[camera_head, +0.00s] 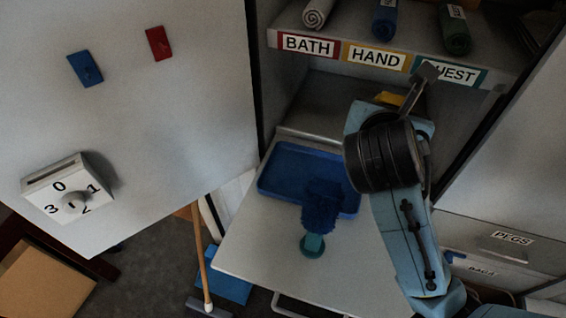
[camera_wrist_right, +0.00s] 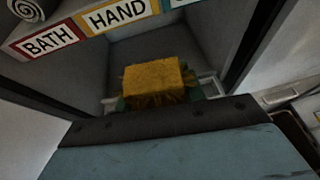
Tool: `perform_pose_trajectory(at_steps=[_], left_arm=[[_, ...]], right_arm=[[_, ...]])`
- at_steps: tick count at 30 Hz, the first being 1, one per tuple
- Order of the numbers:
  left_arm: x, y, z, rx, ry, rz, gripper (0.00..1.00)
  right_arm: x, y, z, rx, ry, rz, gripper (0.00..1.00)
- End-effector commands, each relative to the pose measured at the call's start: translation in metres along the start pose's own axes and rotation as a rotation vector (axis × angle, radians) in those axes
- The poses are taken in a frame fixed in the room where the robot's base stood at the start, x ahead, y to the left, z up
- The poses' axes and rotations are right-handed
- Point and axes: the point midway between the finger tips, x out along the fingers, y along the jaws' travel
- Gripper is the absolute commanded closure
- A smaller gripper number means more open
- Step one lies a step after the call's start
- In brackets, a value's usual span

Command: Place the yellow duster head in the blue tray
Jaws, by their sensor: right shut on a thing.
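The yellow duster head (camera_wrist_right: 153,80) is a fuzzy yellow block in the middle of the right wrist view, with dark green parts at its sides. In the head view only a small yellow piece (camera_head: 388,98) shows past my right arm. My right gripper (camera_head: 408,100) is shut on it, in front of the recess under the labelled shelf; the wrist hides most of the grip. The blue tray (camera_head: 272,184) lies on the pale pull-out surface, left of and below my right gripper. My left gripper is out of view.
A fuzzy blue duster head on a teal base (camera_head: 313,245) stands at the tray's front edge, overlapping it in view. A shelf with BATH, HAND and GUEST labels (camera_head: 376,56) holds rolled towels above. A white door panel (camera_head: 150,110) stands at left. The tray's left part is clear.

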Motion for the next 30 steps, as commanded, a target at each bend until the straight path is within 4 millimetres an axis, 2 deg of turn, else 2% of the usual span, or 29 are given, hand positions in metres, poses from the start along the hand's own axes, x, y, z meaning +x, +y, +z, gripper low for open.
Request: perform_pose_trajectory(at_steps=[2, 6, 9, 12, 15, 21, 26, 30], left_arm=[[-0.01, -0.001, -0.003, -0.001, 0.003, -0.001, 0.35], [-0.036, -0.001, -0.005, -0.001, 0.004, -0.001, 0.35], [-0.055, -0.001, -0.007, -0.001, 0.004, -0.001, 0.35], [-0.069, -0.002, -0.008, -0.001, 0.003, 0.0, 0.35], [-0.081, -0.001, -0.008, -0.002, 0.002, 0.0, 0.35], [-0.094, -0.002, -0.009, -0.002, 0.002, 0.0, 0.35], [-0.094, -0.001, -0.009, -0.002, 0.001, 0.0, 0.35], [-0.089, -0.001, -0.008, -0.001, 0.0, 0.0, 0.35]], right_arm=[[0.003, 0.014, 0.009, -0.027, -0.002, 0.057, 0.83], [0.015, 0.062, 0.015, -0.12, -0.001, 0.26, 0.83], [0.025, 0.095, 0.003, -0.197, 0.002, 0.433, 0.83], [0.033, 0.114, -0.016, -0.25, 0.005, 0.566, 0.83], [0.039, 0.123, -0.034, -0.288, 0.006, 0.664, 0.83], [0.049, 0.122, -0.058, -0.323, 0.005, 0.771, 0.83], [0.055, 0.121, -0.076, -0.328, 0.005, 0.797, 0.83], [0.066, 0.122, -0.104, -0.328, 0.006, 0.798, 0.83]])
